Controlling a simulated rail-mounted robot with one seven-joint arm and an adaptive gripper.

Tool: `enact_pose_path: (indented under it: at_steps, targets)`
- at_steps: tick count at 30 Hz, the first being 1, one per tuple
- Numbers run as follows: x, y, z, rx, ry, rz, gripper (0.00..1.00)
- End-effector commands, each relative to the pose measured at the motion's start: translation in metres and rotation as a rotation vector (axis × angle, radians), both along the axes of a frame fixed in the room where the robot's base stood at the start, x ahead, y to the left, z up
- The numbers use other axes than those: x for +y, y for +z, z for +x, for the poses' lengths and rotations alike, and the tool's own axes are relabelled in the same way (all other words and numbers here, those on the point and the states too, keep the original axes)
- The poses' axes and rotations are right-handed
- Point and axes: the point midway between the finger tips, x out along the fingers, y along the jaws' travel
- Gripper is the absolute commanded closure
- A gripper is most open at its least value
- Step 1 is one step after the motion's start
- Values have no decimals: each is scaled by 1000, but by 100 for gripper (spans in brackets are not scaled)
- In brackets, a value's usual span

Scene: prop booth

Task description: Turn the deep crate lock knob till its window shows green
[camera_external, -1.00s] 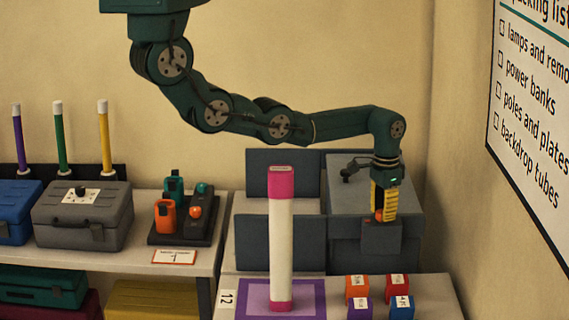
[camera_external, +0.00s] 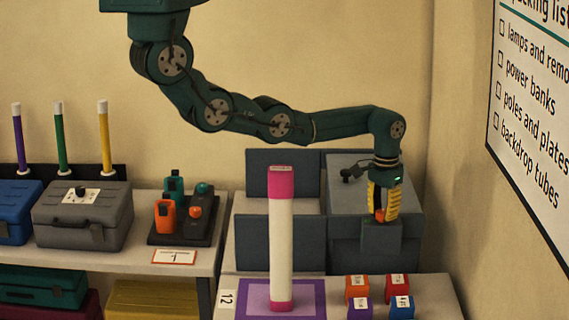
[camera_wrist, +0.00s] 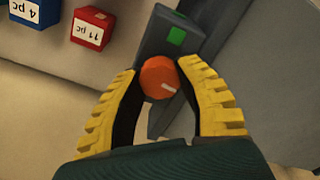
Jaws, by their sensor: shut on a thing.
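The orange lock knob (camera_wrist: 158,77), with a short white mark on its face, sits on a dark grey lock block (camera_wrist: 158,40). The small window (camera_wrist: 176,37) on that block shows green. The block (camera_external: 381,240) is on the front of the deep grey crate (camera_external: 345,232) in the external view. My gripper (camera_external: 381,213) points down at the crate's front, its yellow fingers shut on the knob, one on each side. In the wrist view my gripper (camera_wrist: 160,70) spans the knob, partly hiding its edges.
Blocks with labels, including a red one (camera_wrist: 91,28) and a blue one (camera_external: 401,307), stand on the table front of the crate. A tall white tube with pink ends (camera_external: 281,240) stands to the left. A grey case (camera_external: 83,217) is farther left.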

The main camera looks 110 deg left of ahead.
Motion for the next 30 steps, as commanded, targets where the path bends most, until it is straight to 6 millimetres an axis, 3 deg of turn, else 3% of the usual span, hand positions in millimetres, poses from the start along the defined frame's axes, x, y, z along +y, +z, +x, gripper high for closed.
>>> enact_pose_path:
  at_steps: [1,2,6,17,20,30]
  targets:
    - [-1,-3,-1,2,0,-2,100]
    - [-1,-3,-1,2,0,-2,61]
    - [-1,-2,-1,2,-1,-1,34]
    - [0,5,0,-1,-1,1,33]
    - [1,20,0,-2,-1,3,33]
    - [0,100,0,-1,-1,2,33]
